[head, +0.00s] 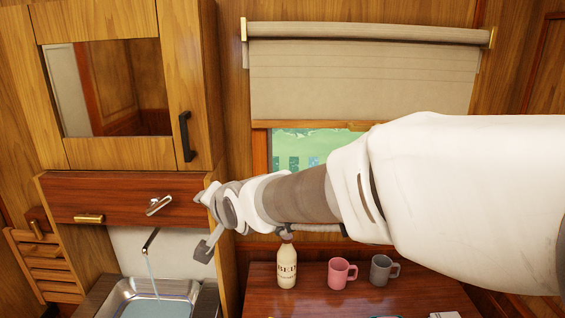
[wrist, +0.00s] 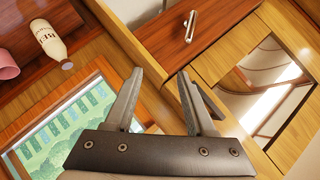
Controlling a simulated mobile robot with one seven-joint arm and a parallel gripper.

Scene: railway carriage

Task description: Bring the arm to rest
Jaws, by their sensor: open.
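My white and grey arm reaches in from the right of the head view, across the front of the window. My gripper (head: 206,246) is at its far left end, by the side of the wooden cabinet and above the sink's right side. In the wrist view my gripper (wrist: 160,75) shows two grey fingers spread apart with nothing between them. The fingers point toward the cabinet's reddish panel (wrist: 155,22). Whether they touch the cabinet cannot be told.
A table (head: 318,300) below my arm bears a cream bottle (head: 287,268), a pink mug (head: 340,274) and a grey mug (head: 380,270). Water runs from a tap (head: 150,241) into a metal sink (head: 116,300). A metal handle (head: 158,205) juts from the cabinet panel.

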